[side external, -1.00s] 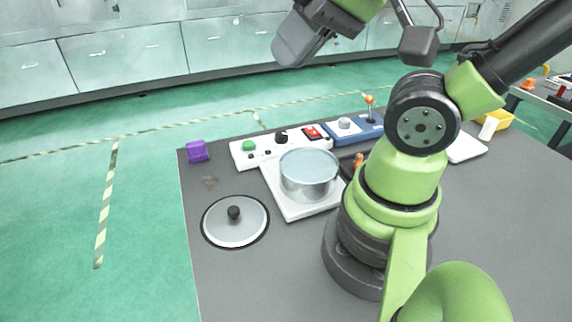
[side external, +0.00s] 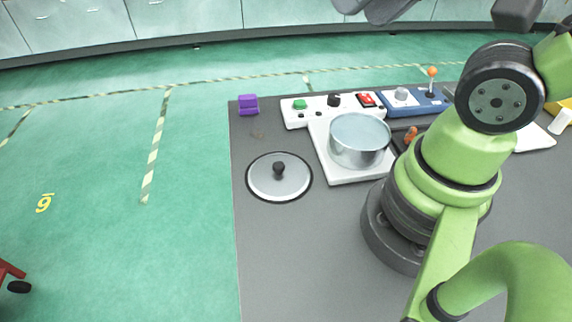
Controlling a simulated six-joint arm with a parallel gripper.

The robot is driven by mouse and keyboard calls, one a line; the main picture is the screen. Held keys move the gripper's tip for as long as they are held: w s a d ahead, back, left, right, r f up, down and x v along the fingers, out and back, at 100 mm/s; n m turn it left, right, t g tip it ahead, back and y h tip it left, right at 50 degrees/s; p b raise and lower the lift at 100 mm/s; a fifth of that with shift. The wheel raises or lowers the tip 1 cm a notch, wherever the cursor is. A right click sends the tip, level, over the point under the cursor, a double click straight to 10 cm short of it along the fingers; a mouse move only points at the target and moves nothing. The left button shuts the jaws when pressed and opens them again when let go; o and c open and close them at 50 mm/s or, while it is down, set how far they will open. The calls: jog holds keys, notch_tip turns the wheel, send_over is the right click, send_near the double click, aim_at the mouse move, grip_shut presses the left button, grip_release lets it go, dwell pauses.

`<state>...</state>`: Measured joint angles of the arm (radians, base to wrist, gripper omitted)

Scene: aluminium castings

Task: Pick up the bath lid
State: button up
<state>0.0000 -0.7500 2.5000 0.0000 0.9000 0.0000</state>
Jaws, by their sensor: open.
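The bath lid (side external: 296,181) is a round, shiny grey disc with a dark rim and a black knob (side external: 279,168) at its middle. It lies flat on the dark table, left of the bath, with its knob up. The bath (side external: 360,141) is a round metal pot of pale liquid, uncovered, on a white base plate (side external: 350,177). My gripper (side external: 378,12) shows only in part as a grey shape at the top edge, above and apart from the lid. It is open, and nothing shows in it.
A white control box (side external: 318,111) with a green button and a blue box (side external: 418,103) with an orange-topped lever stand behind the bath. A purple block (side external: 248,104) sits at the table's back left corner. The table (side external: 285,255) in front of the lid is clear.

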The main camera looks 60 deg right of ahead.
jog(key=w+f+m+g+h, duration=0.1)
jog(key=w+f+g, duration=0.3)
jog(key=w+f, duration=0.3)
jog(key=m+g+h, duration=0.1)
jog(key=g, duration=0.2)
send_over(278, 164)
notch_tip(278, 164, down, 12)
notch_tip(278, 164, down, 11)
jog(key=c, duration=1)
